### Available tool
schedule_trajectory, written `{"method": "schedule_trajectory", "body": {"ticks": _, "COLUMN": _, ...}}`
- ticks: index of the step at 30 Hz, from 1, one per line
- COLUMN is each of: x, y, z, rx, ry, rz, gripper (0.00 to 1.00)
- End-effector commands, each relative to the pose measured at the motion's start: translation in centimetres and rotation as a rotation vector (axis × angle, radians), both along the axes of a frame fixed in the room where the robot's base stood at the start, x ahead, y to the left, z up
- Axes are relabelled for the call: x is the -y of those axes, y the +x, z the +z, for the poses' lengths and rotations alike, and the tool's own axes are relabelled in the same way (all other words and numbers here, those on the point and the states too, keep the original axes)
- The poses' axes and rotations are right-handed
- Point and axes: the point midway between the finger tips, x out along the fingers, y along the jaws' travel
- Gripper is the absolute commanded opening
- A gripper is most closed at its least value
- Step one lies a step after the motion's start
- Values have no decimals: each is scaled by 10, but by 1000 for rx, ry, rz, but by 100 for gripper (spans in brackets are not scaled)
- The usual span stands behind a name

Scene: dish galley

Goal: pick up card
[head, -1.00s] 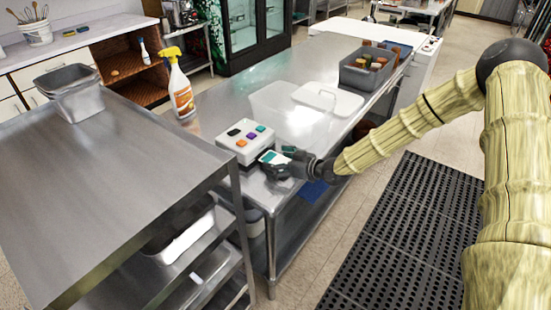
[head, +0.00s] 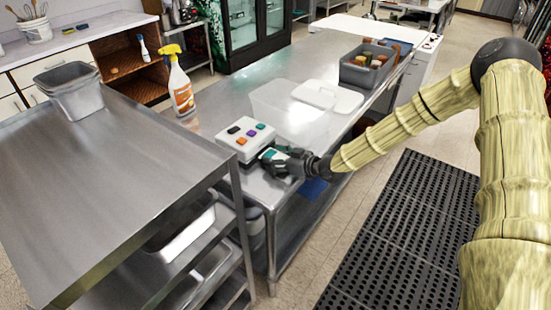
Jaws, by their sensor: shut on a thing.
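The card (head: 268,153), white and teal, shows as a small patch at the jaws of my gripper (head: 272,160). My gripper is shut on the card, just right of a white box with several coloured buttons (head: 245,138), over the near end of the steel table. The fingers hide most of the card. I cannot tell whether the card touches the table or the box.
A clear plastic bin (head: 290,115) and a white lid (head: 327,97) lie behind the box. A spray bottle (head: 181,88) stands to the left. A steel cart (head: 110,165) is close on the left. A grey crate (head: 367,75) sits at the far end.

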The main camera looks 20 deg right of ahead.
Motion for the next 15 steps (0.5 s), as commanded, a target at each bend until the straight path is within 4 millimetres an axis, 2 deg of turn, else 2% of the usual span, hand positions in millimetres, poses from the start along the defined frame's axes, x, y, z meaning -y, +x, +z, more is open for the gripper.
{"method": "schedule_trajectory", "body": {"ticks": 8, "x": 0, "y": 0, "z": 2, "rx": 1, "ry": 1, "rz": 0, "gripper": 53}}
{"method": "schedule_trajectory", "body": {"ticks": 15, "x": 0, "y": 1, "z": 19, "rx": 3, "ry": 0, "rz": 1, "gripper": 53}}
